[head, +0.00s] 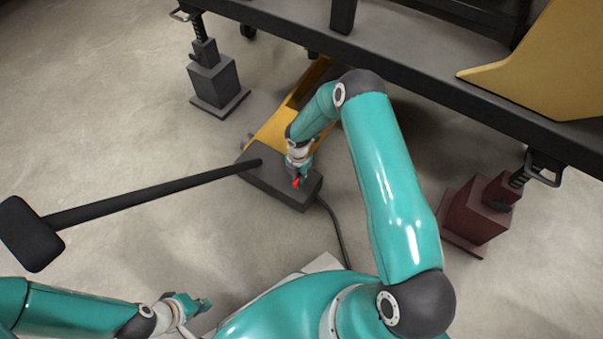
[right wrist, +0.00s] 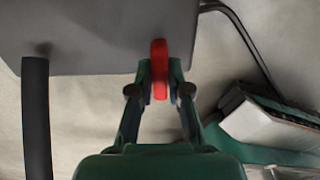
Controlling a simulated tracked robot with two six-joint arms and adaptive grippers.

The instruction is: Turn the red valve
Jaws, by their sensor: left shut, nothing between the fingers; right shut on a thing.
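The red valve (head: 296,183) is a small red handle on the dark grey box (head: 262,182) of a yellow floor jack. In the right wrist view the red valve (right wrist: 159,62) stands upright against the grey box (right wrist: 95,35), between my fingertips. My right gripper (head: 299,174) reaches down to the box and is shut on the valve; its fingers (right wrist: 160,82) also show in the right wrist view. The valve's base is partly hidden by the fingers. My left gripper (head: 196,305) is shut and empty at the lower left, well away from the box.
A long black handle (head: 150,192) with a block end runs from the box to the left. A dark hose (head: 336,232) leaves the box's right side. A grey stand (head: 213,82), a dark red stand (head: 474,212) and a heavy black beam (head: 420,75) are near. Bare floor lies left.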

